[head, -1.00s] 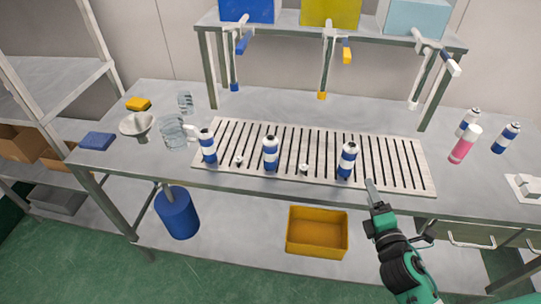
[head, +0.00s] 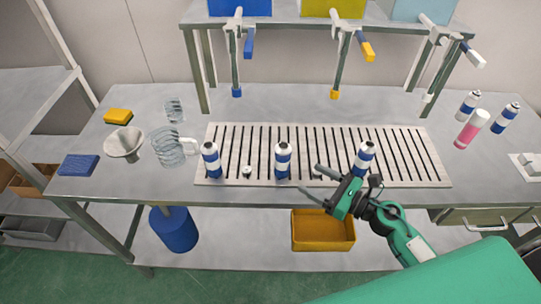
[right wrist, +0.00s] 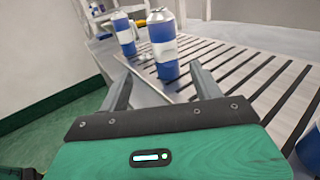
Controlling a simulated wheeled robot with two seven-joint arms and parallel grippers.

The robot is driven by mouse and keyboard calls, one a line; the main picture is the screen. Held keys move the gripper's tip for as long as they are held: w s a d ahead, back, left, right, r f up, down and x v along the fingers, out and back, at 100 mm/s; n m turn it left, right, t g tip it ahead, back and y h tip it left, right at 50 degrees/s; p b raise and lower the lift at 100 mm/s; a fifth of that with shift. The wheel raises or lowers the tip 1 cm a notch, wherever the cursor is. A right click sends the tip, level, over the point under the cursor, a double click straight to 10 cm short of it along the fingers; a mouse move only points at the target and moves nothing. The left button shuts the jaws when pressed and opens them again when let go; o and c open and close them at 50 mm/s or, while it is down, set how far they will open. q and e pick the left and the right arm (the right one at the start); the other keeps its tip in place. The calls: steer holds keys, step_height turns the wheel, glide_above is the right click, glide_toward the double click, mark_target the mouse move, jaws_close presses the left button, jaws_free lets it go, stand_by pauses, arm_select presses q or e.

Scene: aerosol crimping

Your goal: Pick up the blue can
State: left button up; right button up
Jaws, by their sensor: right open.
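Three blue and white cans stand upright on the slatted rack: a left can (head: 211,160), a middle can (head: 283,161) and a right can (head: 364,158). My right gripper (head: 311,181) is open and empty, its fingers pointing left toward the middle can from its right side. In the right wrist view, a can (right wrist: 163,47) stands just beyond and between the open fingertips (right wrist: 161,70), apart from them. Another can (right wrist: 124,36) stands farther behind it. Part of a third can (right wrist: 310,150) shows at the right edge. My left gripper is out of view.
The slatted rack (head: 320,138) fills the middle of the table. A small white part (head: 247,170) lies between the left and middle cans. Glass jars (head: 168,146) and a funnel (head: 124,143) stand left. A pink-white bottle (head: 472,130) and two cans (head: 505,118) stand right.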

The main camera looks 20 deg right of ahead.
mark_target(289, 163)
steer(key=x, duration=0.1)
steer(key=p+x, duration=0.1)
steer(key=x, duration=0.1)
steer(key=p+x, duration=0.1)
steer(key=x, duration=0.1)
steer(key=shift+w+r, duration=0.15)
steer(key=shift+r, duration=0.15)
steer(key=shift+p+x, duration=0.95)
steer(key=shift+x, duration=0.9)
steer(key=x, duration=0.1)
steer(key=p+x, duration=0.1)
steer(key=x, duration=0.1)
steer(key=shift+w+d+f, duration=0.15)
steer(key=shift+w, duration=0.2)
steer(key=shift+w+p, duration=0.15)
steer(key=shift+p, duration=0.15)
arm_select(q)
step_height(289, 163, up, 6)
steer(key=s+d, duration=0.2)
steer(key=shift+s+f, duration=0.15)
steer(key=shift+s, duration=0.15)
arm_select(e)
steer(key=shift+f, duration=0.1)
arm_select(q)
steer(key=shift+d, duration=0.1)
